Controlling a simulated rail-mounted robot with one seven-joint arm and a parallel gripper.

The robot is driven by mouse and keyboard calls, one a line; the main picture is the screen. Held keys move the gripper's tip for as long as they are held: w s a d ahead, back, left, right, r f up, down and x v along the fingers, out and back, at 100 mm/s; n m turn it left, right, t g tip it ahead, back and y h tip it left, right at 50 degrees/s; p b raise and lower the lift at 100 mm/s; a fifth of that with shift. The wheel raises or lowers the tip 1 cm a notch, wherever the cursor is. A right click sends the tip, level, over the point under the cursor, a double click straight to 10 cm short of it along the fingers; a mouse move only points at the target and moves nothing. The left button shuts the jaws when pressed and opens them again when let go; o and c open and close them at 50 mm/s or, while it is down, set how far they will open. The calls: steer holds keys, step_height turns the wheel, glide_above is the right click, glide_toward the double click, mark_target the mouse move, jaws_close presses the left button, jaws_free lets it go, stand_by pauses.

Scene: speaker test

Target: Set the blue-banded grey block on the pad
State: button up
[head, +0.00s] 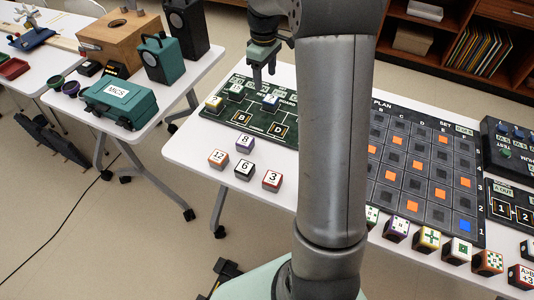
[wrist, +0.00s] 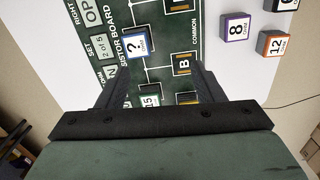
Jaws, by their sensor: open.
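A block with a blue border and a white "?" label (wrist: 135,45) lies on the green resistor board (wrist: 109,14); it also shows in the head view (head: 271,100). It best fits the blue-banded block, though grey sides are hard to make out. My gripper (head: 264,80) is above the board, with its fingers pointing down. In the wrist view my gripper (wrist: 160,62) is open and empty, with the "?" block close by the left fingertip. Framed pads show on the board, one marked B (wrist: 182,64) and one marked D (head: 277,130). Which pad is meant I cannot tell.
A green-banded block (head: 236,92) and a yellow-banded block (head: 214,104) are on the board. Numbered blocks, such as 8 (head: 245,142) and 3 (head: 272,180), stand in front of it. A dark grid board (head: 412,184) lies to the right. A teal case (head: 118,102) is on the left table.

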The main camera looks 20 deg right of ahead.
steer(key=s+a+r+m, duration=0.2)
steer(key=s+a, duration=0.5)
steer(key=s, duration=0.3)
steer(key=s+a+f+m, duration=0.2)
steer(key=s+a, duration=0.1)
steer(key=s, duration=0.7)
steer(key=s+a+f+m, duration=0.1)
steer(key=s+a+m, duration=0.2)
steer(key=s, duration=0.7)
steer(key=shift+s+a+f, duration=0.4)
steer(key=shift+a, duration=0.05)
